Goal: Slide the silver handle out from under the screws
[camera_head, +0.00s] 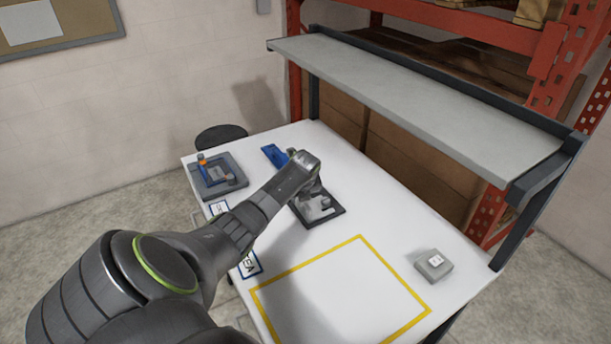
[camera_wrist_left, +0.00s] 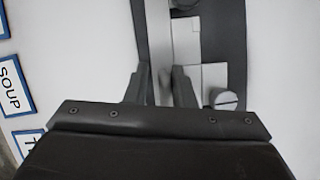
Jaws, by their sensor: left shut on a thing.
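My left gripper (camera_head: 314,199) is over a dark plate (camera_head: 333,215) with light grey metal parts on the white table. In the left wrist view its two fingers (camera_wrist_left: 162,88) are shut on a silver strip, the handle (camera_wrist_left: 158,42). The handle runs up the picture along the dark plate (camera_wrist_left: 233,30). A round slotted screw (camera_wrist_left: 223,98) sits to the right of the fingers. Another round part, perhaps a second screw (camera_wrist_left: 184,4), is cut off at the top edge. Whether the handle lies under either screw is unclear. My right gripper is not in view.
A grey fixture (camera_head: 229,186) with blue and orange parts stands at the table's far left. A blue object (camera_head: 275,155) is behind my gripper. A grey box (camera_head: 434,265) sits at right. The yellow-outlined area (camera_head: 360,238) is empty. A shelf (camera_head: 420,105) overhangs the back.

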